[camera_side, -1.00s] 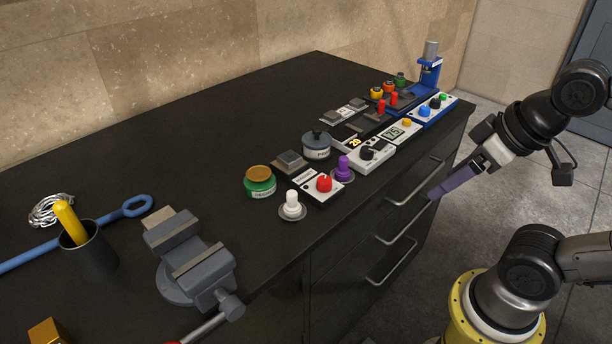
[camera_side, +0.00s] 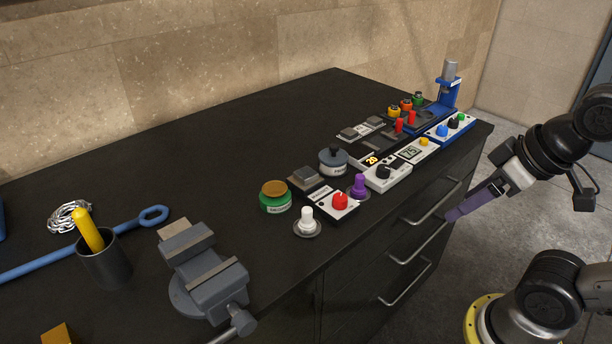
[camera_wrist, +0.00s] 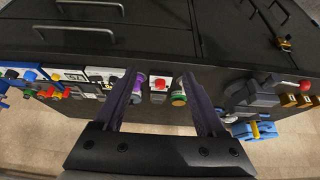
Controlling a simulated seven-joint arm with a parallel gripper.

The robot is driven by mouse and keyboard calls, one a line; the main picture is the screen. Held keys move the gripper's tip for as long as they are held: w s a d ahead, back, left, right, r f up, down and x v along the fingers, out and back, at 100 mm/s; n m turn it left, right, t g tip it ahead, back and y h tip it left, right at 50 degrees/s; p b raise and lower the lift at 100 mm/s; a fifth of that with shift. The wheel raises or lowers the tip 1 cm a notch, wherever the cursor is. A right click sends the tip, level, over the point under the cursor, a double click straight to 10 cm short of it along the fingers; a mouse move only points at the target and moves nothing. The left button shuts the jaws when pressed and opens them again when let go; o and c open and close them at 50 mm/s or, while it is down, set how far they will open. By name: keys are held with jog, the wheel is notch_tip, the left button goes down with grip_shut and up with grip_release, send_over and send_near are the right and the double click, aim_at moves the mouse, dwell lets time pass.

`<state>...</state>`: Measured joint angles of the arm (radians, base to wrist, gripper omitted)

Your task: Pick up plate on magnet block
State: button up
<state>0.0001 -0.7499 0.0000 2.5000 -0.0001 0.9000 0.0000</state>
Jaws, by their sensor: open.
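A square grey plate (camera_side: 304,175) sits on a dark block behind the red-knob panel, in the middle of the bench in the side view. Two more small grey plates (camera_side: 349,133) lie on a white-labelled base farther back; I cannot tell for certain which block is the magnet block. My gripper (camera_side: 453,213) has purple fingers and hangs off the bench's right side, in front of the drawers, apart from all the parts. In the wrist view my gripper (camera_wrist: 160,74) is open and empty, its fingers spread on either side of the red-knob panel (camera_wrist: 159,84).
Close around the plate stand a green jar (camera_side: 275,197), a grey lidded pot (camera_side: 333,161), a purple knob (camera_side: 359,186) and a white knob (camera_side: 307,220). A vise (camera_side: 207,276) stands at the front left. Drawer handles (camera_side: 402,284) stick out from the bench's side. The back left bench top is clear.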

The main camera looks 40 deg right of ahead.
jog(key=o, duration=0.3)
dwell(0.4)
